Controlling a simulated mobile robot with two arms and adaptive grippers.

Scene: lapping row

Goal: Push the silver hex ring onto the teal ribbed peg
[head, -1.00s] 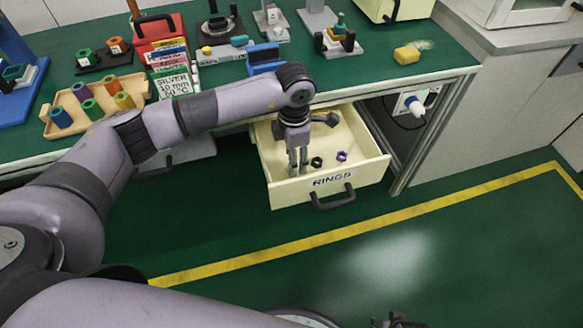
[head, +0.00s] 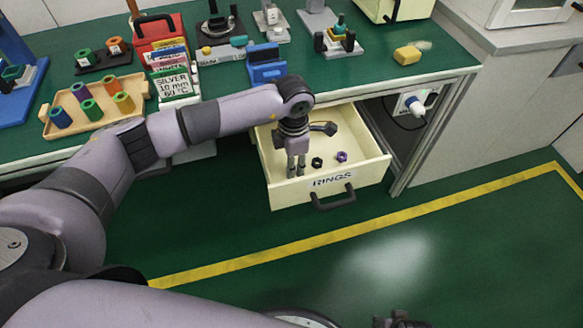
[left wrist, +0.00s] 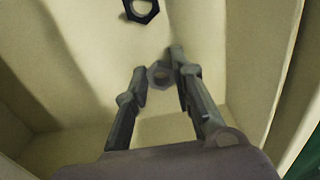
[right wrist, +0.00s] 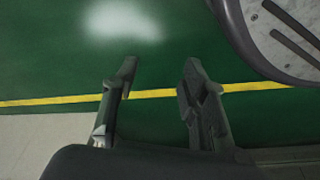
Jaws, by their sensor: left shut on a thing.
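The silver hex ring (left wrist: 160,75) is between the fingertips of my left gripper (left wrist: 158,72), which is shut on it low in the open drawer. In the head view my left gripper (head: 296,172) points down at the drawer's left side, and the ring is too small to make out there. A teal part (head: 340,29) shows on a grey stand at the back of the bench, and another teal part (head: 14,72) on a blue stand at far left. I cannot tell which is the ribbed peg. My right gripper (right wrist: 158,68) is open and empty above the floor.
The cream drawer (head: 366,175), labelled RINGS, also holds a black ring (head: 317,162) and a purple ring (head: 342,156). A wooden tray (head: 50,131) of coloured pieces and label cards (head: 174,86) stand on the green bench (head: 225,78). A yellow sponge (head: 407,54) lies right.

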